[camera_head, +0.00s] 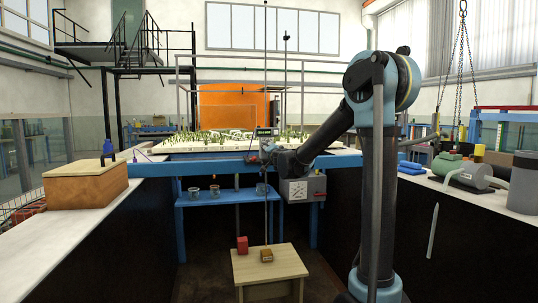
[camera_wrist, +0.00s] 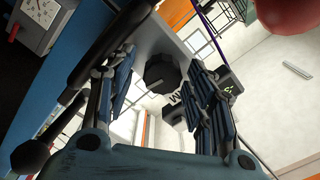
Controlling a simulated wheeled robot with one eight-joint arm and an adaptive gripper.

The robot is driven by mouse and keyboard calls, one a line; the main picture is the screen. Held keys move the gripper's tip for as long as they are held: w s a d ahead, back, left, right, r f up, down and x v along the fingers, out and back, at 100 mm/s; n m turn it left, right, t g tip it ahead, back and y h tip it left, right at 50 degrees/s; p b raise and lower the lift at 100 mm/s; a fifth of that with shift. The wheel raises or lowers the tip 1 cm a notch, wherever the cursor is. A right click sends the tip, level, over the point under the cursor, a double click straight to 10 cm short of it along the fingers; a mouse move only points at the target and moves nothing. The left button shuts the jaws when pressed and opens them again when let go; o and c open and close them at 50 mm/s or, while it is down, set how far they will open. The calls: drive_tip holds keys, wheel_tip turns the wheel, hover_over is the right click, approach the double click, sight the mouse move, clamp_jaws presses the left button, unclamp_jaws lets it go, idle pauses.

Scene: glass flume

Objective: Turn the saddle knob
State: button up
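The saddle knob (camera_wrist: 162,74) is a dark, faceted round knob on a pale grey plate (camera_wrist: 160,32) in the wrist view. My gripper (camera_wrist: 163,62) has its two dark, jointed fingers apart, one to the left of the knob and one to its right. Gaps show between the knob and both fingers. The knob appears beyond or between the fingertips; the exact depth is hard to tell. In the head view my gripper (camera_head: 266,152) is beside the upright rod at the blue rail. The knob is too small to make out there.
A small display box (camera_head: 264,132) sits on the tall thin rod (camera_head: 266,60). A blue rail (camera_head: 225,166) crosses below it. A grey box (camera_head: 303,188) hangs near my forearm. A black ball-ended lever (camera_wrist: 35,155) is left of my gripper.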

drive_tip(key=shift+s, duration=0.1)
drive_tip(key=v, duration=1.1)
drive_tip(key=shift+s, duration=0.35)
drive_tip(key=shift+d, duration=0.15)
drive_tip(key=shift+s, duration=0.1)
